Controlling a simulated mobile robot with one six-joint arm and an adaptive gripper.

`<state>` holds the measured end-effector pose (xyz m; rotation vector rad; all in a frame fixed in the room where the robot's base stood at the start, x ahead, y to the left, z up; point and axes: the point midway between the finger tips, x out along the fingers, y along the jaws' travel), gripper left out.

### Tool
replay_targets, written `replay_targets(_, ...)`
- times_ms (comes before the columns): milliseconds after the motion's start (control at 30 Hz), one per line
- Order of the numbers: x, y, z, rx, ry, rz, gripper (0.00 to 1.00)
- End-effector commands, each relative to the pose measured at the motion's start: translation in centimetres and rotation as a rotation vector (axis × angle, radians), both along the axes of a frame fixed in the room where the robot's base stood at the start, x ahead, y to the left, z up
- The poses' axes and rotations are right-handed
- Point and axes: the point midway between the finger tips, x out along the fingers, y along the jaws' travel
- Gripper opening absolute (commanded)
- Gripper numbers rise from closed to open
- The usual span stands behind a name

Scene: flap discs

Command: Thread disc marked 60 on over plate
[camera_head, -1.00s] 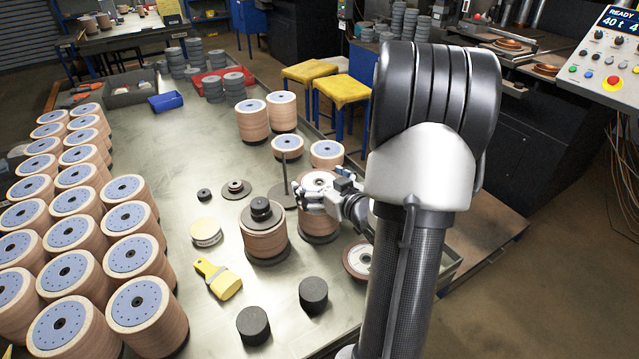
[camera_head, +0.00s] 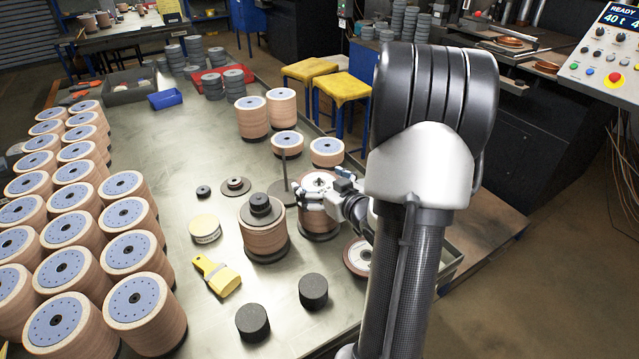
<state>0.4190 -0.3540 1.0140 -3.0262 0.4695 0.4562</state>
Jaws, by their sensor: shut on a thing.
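My gripper (camera_head: 308,194) is at the top of a short stack of tan flap discs (camera_head: 319,218) right of centre. It is shut on a disc with a pale, white-looking face (camera_head: 320,181). I cannot tell whether this disc is clear of the discs below, and no 60 marking is readable. A dark round plate (camera_head: 277,190) with an upright thin rod (camera_head: 285,165) stands just behind and left of the gripper. The fingers partly hide the disc edge, and nearer discs and the gripper cover part of the plate.
A disc stack with a black knob (camera_head: 262,235) stands left of the gripper. Another disc (camera_head: 358,256) lies partly behind my arm. Short stacks (camera_head: 287,144) stand beyond the rod. Many stacks fill the left.

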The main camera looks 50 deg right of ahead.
Motion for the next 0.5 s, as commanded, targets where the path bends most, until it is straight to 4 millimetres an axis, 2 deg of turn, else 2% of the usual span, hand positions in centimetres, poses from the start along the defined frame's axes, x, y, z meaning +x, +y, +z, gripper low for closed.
replay_targets(200,0.0,0.0,-1.5,0.002,0.0,-0.001,0.66)
replay_targets(233,0.0,0.0,-1.3,0.0,0.0,0.0,0.95)
replay_targets(300,0.0,0.0,-1.3,0.0,0.001,0.0,1.0)
replay_targets(500,0.0,0.0,-1.3,0.0,0.001,0.0,1.0)
